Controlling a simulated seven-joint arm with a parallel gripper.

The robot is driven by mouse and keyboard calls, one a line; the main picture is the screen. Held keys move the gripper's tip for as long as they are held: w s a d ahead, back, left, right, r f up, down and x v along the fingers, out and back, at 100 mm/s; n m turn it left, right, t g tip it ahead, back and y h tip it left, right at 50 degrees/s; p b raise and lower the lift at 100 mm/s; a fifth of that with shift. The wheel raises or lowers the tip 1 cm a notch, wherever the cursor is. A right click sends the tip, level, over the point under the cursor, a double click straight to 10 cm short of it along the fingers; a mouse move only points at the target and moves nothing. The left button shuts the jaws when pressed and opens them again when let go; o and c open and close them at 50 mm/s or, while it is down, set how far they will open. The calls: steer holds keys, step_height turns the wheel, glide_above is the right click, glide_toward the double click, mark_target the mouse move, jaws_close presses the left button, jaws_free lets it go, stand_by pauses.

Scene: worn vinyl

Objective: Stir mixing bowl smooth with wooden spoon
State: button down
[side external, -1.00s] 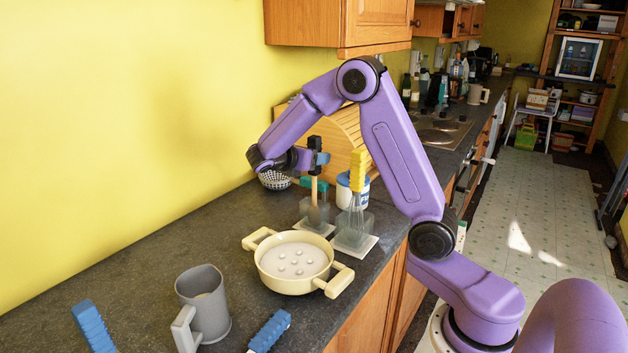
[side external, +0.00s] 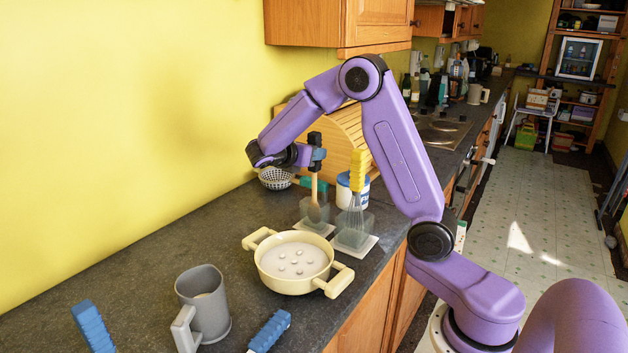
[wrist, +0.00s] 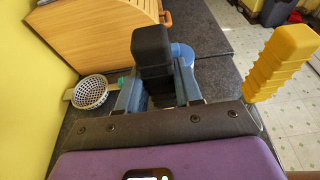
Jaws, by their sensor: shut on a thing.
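The wooden spoon (side external: 314,206) stands upright with its head down in a clear holder (side external: 305,207) on the counter. My gripper (side external: 315,160) is shut on the spoon's black handle, which rises between the fingers in the wrist view (wrist: 151,50). The cream mixing bowl (side external: 266,275) with two side handles sits on the counter, nearer the camera than the holder. It holds a pale mixture (side external: 290,271) with several small white lumps on top. The lower part of the spoon shows only dimly through the holder's wall.
A whisk with a yellow handle (side external: 357,172) stands in a second holder (side external: 352,239) close on the right; the handle also shows in the wrist view (wrist: 282,62). A grey colander (side external: 275,178) and a wooden bread bin (side external: 335,135) stand behind.

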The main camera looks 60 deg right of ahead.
mark_target(312, 134)
steer(key=shift+r, duration=0.55)
steer(key=shift+r, duration=2.5)
steer(key=shift+r, duration=2.5)
